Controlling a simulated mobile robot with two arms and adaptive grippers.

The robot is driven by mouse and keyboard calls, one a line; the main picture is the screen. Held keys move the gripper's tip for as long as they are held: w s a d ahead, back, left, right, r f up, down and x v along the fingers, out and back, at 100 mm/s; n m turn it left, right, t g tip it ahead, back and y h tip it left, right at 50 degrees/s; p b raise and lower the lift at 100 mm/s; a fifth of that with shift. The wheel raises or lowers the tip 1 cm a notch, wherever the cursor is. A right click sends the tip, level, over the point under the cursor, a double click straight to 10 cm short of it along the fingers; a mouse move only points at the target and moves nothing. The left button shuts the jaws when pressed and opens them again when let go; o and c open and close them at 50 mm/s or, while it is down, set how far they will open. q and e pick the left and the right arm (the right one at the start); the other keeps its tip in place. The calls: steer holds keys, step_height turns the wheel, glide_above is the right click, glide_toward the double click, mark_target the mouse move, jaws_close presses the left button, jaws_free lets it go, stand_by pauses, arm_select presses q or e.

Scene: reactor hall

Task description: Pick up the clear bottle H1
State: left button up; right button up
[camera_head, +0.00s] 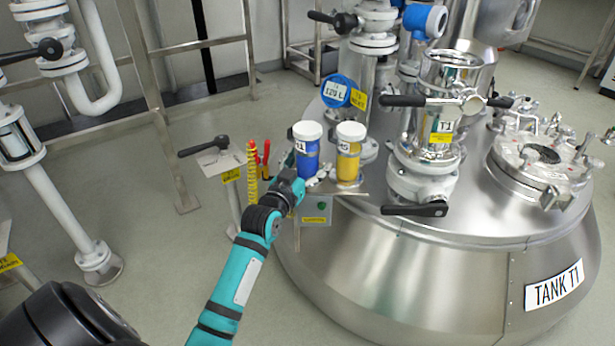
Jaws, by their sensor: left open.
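A bottle with blue contents and a white lid (307,152) stands on a small shelf (345,193) at the side of the tank. Its label is partly legible and seems to end in 1, so it may be H1. A similar bottle with yellow contents (349,155) stands just to its right. My left gripper (316,181) is open, low in front of the blue bottle, with its fingers near the bottle's base. I cannot tell whether they touch it. My right gripper is not in view.
Red and yellow-handled tools (259,162) and a stand with a black lever (205,146) are left of the gripper. Open floor lies at left.

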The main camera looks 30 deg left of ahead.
arm_select(q)
steer(key=shift+r, duration=0.1)
jaws_close()
stand_by(0.5)
